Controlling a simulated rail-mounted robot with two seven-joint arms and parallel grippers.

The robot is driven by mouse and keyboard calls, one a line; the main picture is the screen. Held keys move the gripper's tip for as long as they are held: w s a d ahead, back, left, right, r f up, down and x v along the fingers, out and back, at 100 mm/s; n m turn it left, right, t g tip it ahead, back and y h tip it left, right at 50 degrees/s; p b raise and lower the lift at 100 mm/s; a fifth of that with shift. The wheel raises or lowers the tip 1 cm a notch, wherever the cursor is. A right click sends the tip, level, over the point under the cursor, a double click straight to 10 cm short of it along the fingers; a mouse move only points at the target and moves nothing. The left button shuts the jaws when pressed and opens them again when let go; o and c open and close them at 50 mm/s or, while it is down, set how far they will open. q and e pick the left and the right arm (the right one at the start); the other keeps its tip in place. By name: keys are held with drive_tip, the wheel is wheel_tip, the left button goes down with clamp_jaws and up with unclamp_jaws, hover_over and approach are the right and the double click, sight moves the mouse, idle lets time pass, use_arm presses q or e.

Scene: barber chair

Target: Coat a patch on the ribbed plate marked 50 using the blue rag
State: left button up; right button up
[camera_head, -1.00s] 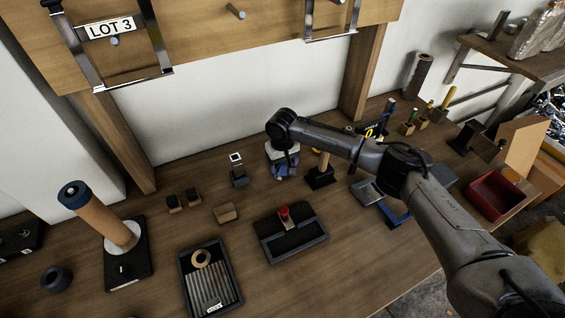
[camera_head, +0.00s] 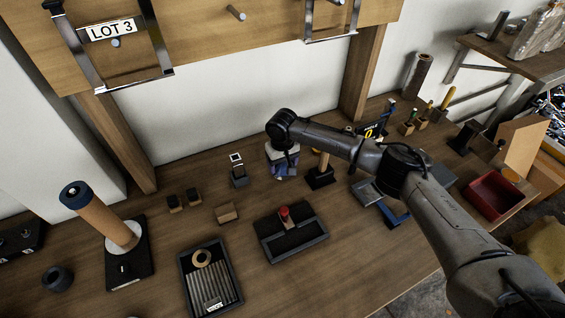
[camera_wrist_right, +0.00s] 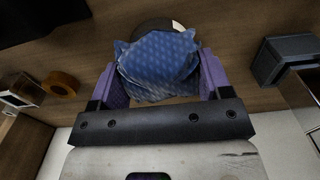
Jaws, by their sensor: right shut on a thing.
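The blue rag (camera_wrist_right: 158,66) is a patterned, bunched cloth between the two purple fingers of my right gripper (camera_wrist_right: 163,78) in the right wrist view. The gripper is shut on it. A round, pale-rimmed thing (camera_wrist_right: 155,25) shows partly behind the rag; whether they touch is unclear. In the head view my right gripper (camera_head: 284,168) points down at the back of the bench, mostly hidden by its own wrist. The ribbed plate (camera_head: 214,289) lies in a dark tray at the front, with a ring at its far end. Its small white label is too small to read. My left gripper is out of view.
A dark tray with a red-knobbed block (camera_head: 285,214) sits right of the ribbed plate. A tall roll on a stand (camera_head: 98,214) rises at the left. Small wooden blocks (camera_head: 227,213) lie between. A post on a black base (camera_head: 321,177) stands close right of my gripper.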

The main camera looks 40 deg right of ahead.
idle(0.5)
drive_tip(key=shift+f+p, duration=0.1)
drive_tip(key=shift+p, duration=0.3)
idle(0.5)
idle(0.6)
idle(0.4)
drive_tip(key=shift+r+p, duration=0.45)
drive_tip(key=shift+p, duration=0.3)
wheel_tip(320, 180, up, 4)
drive_tip(key=p, duration=0.5)
drive_tip(key=shift+r+p, duration=1.15)
drive_tip(key=shift+p, duration=0.35)
